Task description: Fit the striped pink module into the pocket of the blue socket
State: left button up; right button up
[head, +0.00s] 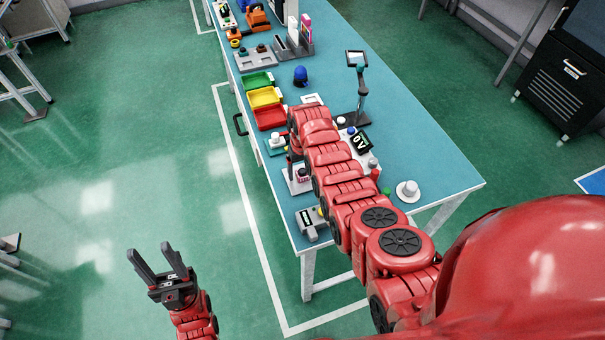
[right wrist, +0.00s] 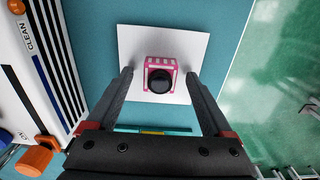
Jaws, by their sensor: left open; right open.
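The striped pink module (right wrist: 149,65) has a round black knob on top and sits on a white square sheet (right wrist: 190,43) in the right wrist view. It also shows small in the head view (head: 303,173), partly behind my right arm. My right gripper (right wrist: 159,76) is open above the module, one finger on each side, and does not grip it. In the head view my right gripper is mostly hidden by its own arm. My left gripper (head: 152,250) is open and empty over the floor, left of the table. I cannot pick out the blue socket's pocket in either view.
The blue-green table (head: 425,160) carries green (head: 257,82), yellow (head: 264,98) and red (head: 270,118) bins. A dark stand (head: 361,95) and a white round item (head: 407,190) stand right of my arm. A white striped panel (right wrist: 38,75) lies left of the module in the wrist view.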

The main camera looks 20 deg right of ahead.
jog(key=shift+c, duration=0.3)
grip_shut()
jog(key=shift+r, duration=0.1)
